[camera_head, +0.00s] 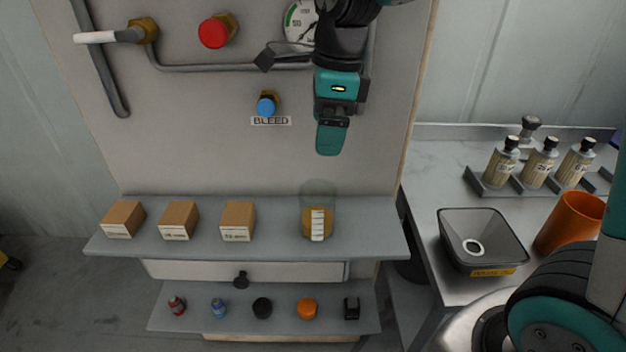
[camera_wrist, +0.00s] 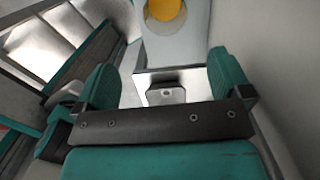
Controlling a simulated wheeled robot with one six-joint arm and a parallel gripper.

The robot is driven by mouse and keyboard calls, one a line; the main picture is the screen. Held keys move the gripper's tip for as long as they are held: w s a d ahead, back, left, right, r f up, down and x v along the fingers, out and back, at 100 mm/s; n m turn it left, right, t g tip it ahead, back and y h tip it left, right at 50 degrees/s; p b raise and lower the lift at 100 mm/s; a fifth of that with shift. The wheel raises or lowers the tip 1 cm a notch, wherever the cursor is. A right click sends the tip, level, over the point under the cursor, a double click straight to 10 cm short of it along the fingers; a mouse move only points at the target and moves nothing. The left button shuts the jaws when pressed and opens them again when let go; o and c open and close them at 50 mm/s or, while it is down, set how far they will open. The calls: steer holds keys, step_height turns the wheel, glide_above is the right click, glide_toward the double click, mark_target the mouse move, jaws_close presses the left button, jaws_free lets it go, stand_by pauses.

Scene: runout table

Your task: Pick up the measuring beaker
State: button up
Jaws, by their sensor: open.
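The measuring beaker (camera_head: 317,222) stands upright at the right part of the upper grey shelf. It is clear, with amber contents and a white scale strip. In the wrist view, the amber of the beaker (camera_wrist: 165,14) shows at the top edge, partly cut off, beyond the fingers. My gripper (camera_head: 330,140) hangs above the beaker in front of the panel, apart from it. In the wrist view my gripper (camera_wrist: 160,85) has its two teal fingers spread, with nothing between them.
Several small cardboard boxes (camera_head: 178,221) stand left of the beaker on the shelf (camera_head: 270,243). A blue bleed knob (camera_head: 267,104) and red knob (camera_head: 213,32) stick out of the panel. A grey bin (camera_head: 483,240), orange cup (camera_head: 571,222) and racked bottles (camera_head: 539,164) are on the right bench.

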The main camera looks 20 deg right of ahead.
mark_target(317, 203)
steer(key=f, duration=0.8)
steer(key=a+f, duration=0.1)
steer(key=f, duration=0.3)
steer(key=shift+w, duration=0.4)
steer(key=f+p, duration=0.1)
steer(key=f, duration=0.4)
steer(key=shift+w, duration=0.2)
steer(key=c, duration=1)
